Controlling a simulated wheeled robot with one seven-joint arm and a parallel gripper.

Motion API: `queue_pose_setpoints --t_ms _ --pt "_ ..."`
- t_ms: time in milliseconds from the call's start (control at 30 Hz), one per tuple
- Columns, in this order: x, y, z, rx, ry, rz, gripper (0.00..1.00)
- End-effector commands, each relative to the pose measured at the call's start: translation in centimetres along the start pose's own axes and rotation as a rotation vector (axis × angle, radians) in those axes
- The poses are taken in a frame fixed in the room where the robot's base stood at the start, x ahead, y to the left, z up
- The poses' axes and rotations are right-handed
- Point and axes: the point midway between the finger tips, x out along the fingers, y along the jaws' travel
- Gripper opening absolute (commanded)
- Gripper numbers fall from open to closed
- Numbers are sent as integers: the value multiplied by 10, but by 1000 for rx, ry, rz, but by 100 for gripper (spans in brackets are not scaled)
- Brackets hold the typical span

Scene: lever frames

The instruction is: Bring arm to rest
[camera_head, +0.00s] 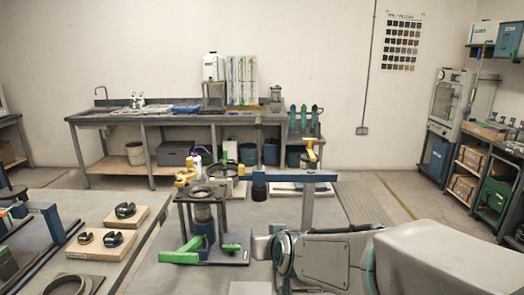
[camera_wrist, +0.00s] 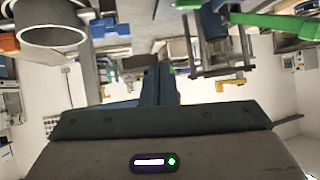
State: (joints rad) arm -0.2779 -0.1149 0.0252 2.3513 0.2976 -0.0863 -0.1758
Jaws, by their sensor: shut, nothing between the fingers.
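My gripper (camera_wrist: 158,82) shows in the wrist view as two dark blue fingers pressed together, with nothing between them. Its wide dark body fills the bottom of that view. In the head view my grey-white arm (camera_head: 336,262) reaches in from the lower right, and its fingertips cannot be made out there. Left of it stands a lever frame (camera_head: 203,205) with a dark round top, a blue post and a green handle (camera_head: 182,251). The wrist view appears upside down, with a green bar (camera_wrist: 275,22) at upper right, apart from the fingers.
A blue beam (camera_head: 297,178) on a grey post stands behind my arm. Wooden blocks with black clamps (camera_head: 125,214) lie on the left table (camera_head: 70,200). A long workbench (camera_head: 180,117) lines the back wall. Shelves (camera_head: 490,180) stand at right, with open floor before them.

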Motion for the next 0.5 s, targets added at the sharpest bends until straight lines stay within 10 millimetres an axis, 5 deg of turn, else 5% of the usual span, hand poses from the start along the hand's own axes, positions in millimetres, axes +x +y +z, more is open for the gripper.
queue_pose_setpoints --t_ms 300,500 --pt "-95 59 91 66 -423 86 0" --pt "-151 82 138 119 -633 168 0"
